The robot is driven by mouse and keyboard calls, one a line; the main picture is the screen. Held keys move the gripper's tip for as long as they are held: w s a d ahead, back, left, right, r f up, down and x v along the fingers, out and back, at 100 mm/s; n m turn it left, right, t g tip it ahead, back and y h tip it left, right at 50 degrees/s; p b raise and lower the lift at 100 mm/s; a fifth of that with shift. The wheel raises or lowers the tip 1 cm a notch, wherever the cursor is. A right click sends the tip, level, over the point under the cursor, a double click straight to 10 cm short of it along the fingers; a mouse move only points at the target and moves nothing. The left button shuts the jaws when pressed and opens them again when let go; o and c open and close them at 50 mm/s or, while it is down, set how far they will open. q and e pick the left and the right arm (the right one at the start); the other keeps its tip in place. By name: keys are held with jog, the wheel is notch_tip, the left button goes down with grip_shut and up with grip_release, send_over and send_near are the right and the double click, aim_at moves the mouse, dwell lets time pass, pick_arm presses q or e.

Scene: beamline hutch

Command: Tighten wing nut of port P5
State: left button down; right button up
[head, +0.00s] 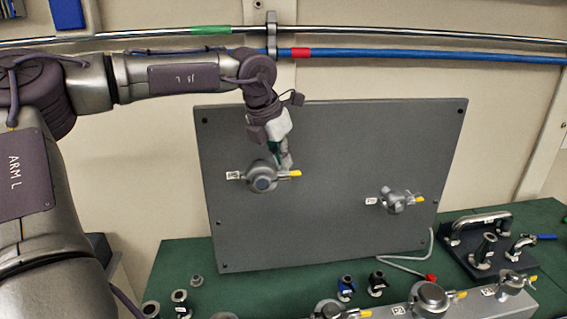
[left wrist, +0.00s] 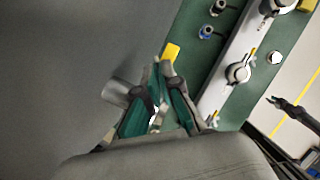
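Port P5 (head: 262,178) is the left round metal fitting on the upright grey panel, with a small, hard-to-read label at its left. Its wing nut (head: 295,174) has a yellow tip and sits on the port's right side. My left gripper (head: 286,162) reaches down to the wing nut from above. In the left wrist view, its fingertips (left wrist: 163,66) are drawn close together at the wing nut (left wrist: 171,51), and the yellow tip sticks out past them. The fingers hide the rest of the nut. A dark gripper, apparently my right one (left wrist: 275,101), shows small at the right edge, away from the panel.
A second port (head: 395,201) with a yellow-tipped nut is lower right on the grey panel (head: 330,225). Several fittings stand on the green bench (head: 180,250), some on a light rail (head: 455,307). A dark block (head: 460,245) carries pipe parts. A blue pipe (head: 420,54) crosses above the panel.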

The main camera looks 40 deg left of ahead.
pick_arm(q)
jog(key=m, duration=0.1)
jog(key=m+h, duration=0.1)
jog(key=m, duration=0.1)
jog(key=shift+a+r+p, duration=0.15)
jog(key=shift+r+p, duration=0.05)
jog(key=shift+p, duration=0.2)
jog(key=m+h+p, duration=0.1)
jog(key=m, duration=0.1)
jog(key=shift+w+a+m, duration=0.1)
jog(key=shift+m, duration=0.2)
jog(key=m+g+p, duration=0.1)
jog(key=m, duration=0.2)
jog(key=shift+a+h, duration=0.1)
jog(key=shift+h, duration=0.3)
jog(key=shift+w+m+h+p, duration=0.15)
jog(key=shift+m+h+p, duration=0.15)
jog(key=shift+m+p, duration=0.35)
jog(key=shift+m, duration=0.35)
jog(key=c, duration=1.6)
grip_release()
jog(key=shift+c, duration=0.2)
jog(key=shift+g, duration=0.3)
jog(key=v, duration=1.2)
